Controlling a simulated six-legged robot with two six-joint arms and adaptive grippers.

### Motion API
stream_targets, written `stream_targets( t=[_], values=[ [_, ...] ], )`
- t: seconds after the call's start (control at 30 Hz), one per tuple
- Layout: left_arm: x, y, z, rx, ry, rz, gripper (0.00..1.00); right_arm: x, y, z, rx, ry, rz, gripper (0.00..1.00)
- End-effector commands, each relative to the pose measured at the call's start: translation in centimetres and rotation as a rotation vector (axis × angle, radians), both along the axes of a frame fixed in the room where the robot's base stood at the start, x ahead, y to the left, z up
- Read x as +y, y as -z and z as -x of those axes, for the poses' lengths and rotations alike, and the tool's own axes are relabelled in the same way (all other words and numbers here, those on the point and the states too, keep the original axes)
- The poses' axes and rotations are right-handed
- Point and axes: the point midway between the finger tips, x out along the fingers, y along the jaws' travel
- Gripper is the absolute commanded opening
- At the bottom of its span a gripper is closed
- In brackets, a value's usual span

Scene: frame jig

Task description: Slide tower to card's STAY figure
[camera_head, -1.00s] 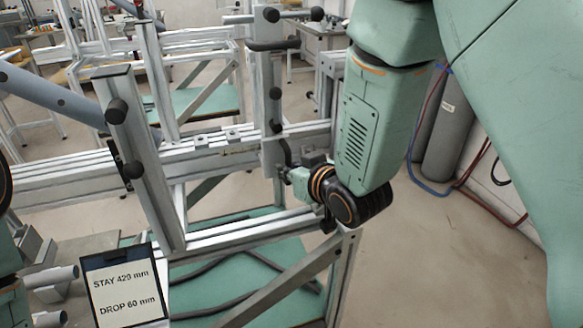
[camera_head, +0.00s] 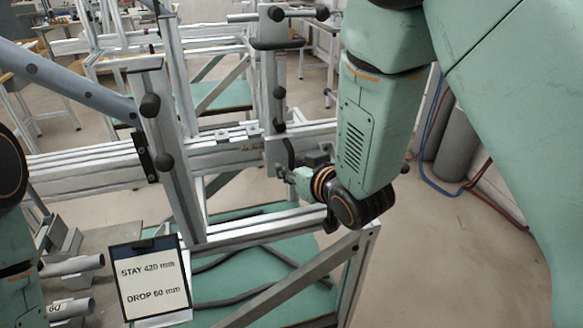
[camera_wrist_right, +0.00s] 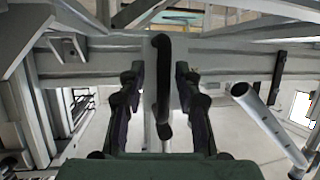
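The card (camera_head: 153,278) stands at the lower left and reads STAY 420 mm and DROP 60 mm. A tower (camera_head: 268,90) with black knobs stands on the jig's long rail (camera_head: 95,171); a black handle (camera_head: 289,152) is at its lower side. My right gripper (camera_head: 296,172) is at this handle. In the right wrist view the handle (camera_wrist_right: 163,80) is between the two fingers of the right gripper (camera_wrist_right: 163,95), which stand apart with a gap showing on each side. A second tower (camera_head: 170,140) stands further left. My left gripper is out of view.
A blue-grey tube (camera_head: 70,85) runs from the upper left to the left tower. Short grey tubes (camera_head: 70,266) lie left of the card. A diagonal brace (camera_head: 295,280) and a green lower shelf (camera_head: 225,275) are below the rail. Bare floor lies right of the jig.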

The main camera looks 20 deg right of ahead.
Motion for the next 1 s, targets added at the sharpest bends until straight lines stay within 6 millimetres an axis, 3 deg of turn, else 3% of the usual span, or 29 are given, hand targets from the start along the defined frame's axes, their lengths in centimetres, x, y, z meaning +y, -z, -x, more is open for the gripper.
stream_targets(
  t=[0.37,0.73,1.0],
  values=[
    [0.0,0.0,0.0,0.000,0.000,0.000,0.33,0.0,-0.1,0.6,0.003,0.000,0.001,0.36],
    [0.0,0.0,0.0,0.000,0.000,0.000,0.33,-1.2,-2.2,5.3,0.002,0.001,0.000,0.36],
    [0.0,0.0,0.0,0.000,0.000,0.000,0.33,-1.5,-2.8,6.8,0.001,0.000,-0.001,0.36]
  ],
)
